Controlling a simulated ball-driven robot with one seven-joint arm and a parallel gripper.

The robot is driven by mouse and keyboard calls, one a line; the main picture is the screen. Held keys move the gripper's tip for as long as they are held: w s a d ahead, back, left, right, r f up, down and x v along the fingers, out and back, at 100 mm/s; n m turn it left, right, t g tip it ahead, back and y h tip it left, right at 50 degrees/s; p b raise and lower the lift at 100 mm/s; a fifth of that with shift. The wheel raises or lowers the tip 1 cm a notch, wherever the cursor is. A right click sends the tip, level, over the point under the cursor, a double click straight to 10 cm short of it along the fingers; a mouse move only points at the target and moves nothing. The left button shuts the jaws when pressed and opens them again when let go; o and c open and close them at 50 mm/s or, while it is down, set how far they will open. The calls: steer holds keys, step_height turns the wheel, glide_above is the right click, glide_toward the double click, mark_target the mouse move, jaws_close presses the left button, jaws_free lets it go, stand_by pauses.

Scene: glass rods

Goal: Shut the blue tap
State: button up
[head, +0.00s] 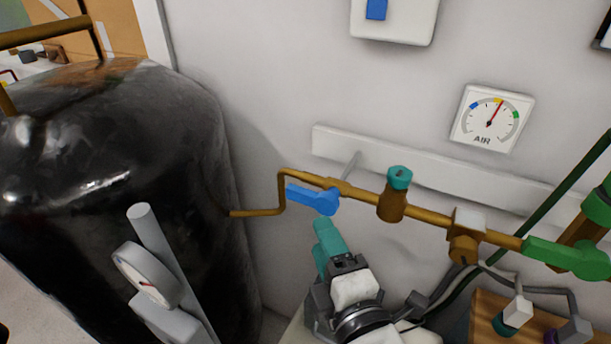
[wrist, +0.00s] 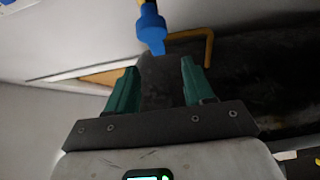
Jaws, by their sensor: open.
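The blue tap (head: 314,199) is a lever handle on a brass pipe (head: 362,195) along the wall. Its lever points left, roughly in line with the pipe run. My gripper (head: 322,237), with teal fingers, is just below the tap in the head view, and the two look apart. In the wrist view my gripper (wrist: 158,68) is open and empty. There the blue tap (wrist: 151,30) lies ahead of the fingertips, a little left of the middle of the gap. The exact distance between them is hard to tell.
A large black tank (head: 125,165) stands at left, with a gauge (head: 147,272) in front. Right along the pipe are a teal-capped fitting (head: 398,190) and a green lever (head: 565,256). A white wall rail (head: 430,167) runs behind. An AIR dial (head: 491,118) hangs above.

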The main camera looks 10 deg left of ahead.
mark_target(304, 200)
steer(key=x, duration=0.7)
steer(key=p+x, duration=0.1)
steer(key=x, duration=0.3)
steer(key=shift+w+a+r, duration=0.1)
steer(key=shift+r, duration=0.15)
jaws_close()
